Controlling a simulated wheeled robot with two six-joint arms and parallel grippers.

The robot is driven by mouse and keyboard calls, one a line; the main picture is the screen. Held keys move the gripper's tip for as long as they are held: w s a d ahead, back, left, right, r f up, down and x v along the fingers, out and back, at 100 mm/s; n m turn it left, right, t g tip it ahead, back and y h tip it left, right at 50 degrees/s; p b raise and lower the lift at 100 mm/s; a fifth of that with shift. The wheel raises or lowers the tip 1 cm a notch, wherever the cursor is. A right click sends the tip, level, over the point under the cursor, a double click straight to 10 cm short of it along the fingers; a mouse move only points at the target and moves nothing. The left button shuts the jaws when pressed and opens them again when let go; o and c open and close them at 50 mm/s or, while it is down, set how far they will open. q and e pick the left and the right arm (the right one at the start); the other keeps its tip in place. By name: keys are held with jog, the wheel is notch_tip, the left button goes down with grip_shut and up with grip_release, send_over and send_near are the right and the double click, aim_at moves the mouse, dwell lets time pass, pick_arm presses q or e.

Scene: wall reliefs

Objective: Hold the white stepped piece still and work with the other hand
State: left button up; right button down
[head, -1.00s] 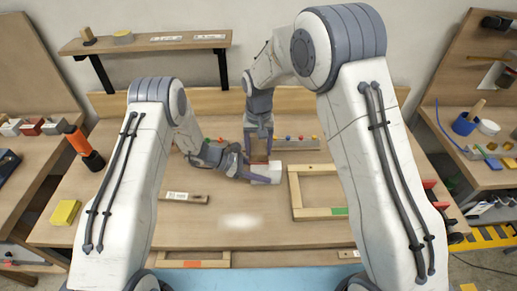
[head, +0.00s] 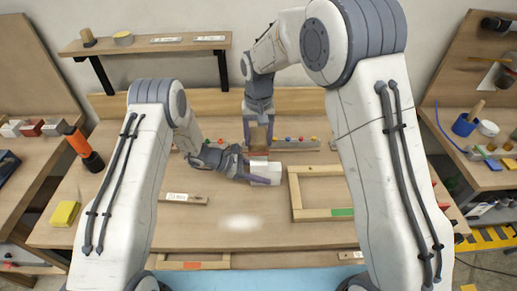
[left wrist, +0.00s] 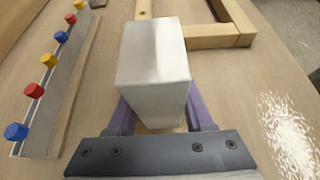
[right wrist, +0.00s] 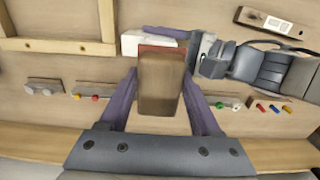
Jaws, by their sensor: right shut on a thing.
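The white stepped piece (head: 264,170) lies on the table at the middle in the head view. My left gripper (head: 262,175) comes from the left, its fingers on either side of the piece and shut on it. In the left wrist view the white piece (left wrist: 155,65) stands between the purple fingers. My right gripper (head: 259,134) points down behind the piece, shut on a brown wooden block (right wrist: 160,85). A reddish strip shows at the block's far end.
A wooden frame (head: 296,199) lies right of the white piece. A grey rail with coloured pegs (head: 297,144) lies behind it. A labelled wooden bar (head: 183,198) lies front left. The table's front middle is clear. A shelf (head: 145,45) is above, at the back.

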pick_arm(q)
jog(key=o, duration=0.4)
jog(key=v, duration=1.2)
